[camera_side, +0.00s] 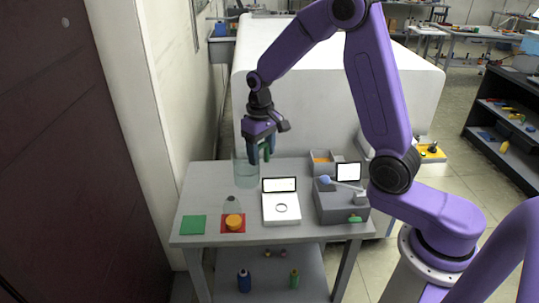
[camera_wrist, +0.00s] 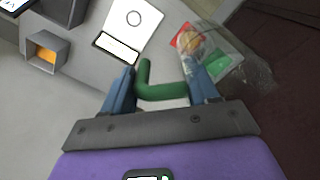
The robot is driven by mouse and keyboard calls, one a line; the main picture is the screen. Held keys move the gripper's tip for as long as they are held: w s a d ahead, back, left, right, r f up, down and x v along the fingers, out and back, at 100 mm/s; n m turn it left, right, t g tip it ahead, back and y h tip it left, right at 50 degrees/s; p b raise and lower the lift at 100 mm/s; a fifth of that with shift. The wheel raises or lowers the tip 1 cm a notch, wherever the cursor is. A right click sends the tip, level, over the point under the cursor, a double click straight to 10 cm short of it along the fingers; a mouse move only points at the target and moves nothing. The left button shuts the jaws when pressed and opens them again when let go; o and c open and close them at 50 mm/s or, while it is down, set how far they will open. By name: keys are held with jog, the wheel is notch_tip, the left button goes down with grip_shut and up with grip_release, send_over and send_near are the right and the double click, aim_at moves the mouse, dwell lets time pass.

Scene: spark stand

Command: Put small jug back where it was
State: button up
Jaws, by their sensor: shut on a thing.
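My gripper (camera_side: 262,158) is above the back left of the grey table, pointing down. It is shut on a green bent handle (camera_wrist: 150,90), which shows between the blue fingers in the wrist view. A clear, bluish see-through jug body (camera_side: 245,172) is just left of the fingers. In the wrist view the see-through body (camera_wrist: 248,72) is at the right, and the handle appears to belong to it. I cannot tell whether its base touches the table. A green square (camera_side: 193,224) lies bare at the table's front left.
A red square (camera_side: 224,229) bears an orange round thing (camera_side: 234,221), with a small clear vessel (camera_side: 231,204) behind it. A white scale (camera_side: 281,208) is at the middle. A grey box (camera_side: 338,212) and a bin with orange contents (camera_side: 321,158) are to the right.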

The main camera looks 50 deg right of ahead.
jog(key=w+a+f, duration=1)
jog(key=w+f, duration=0.3)
jog(key=w, duration=0.2)
jog(key=shift+s+f, duration=0.15)
jog(key=shift+f, duration=3.15)
jog(key=shift+f, duration=0.75)
jog(key=o, duration=1.5)
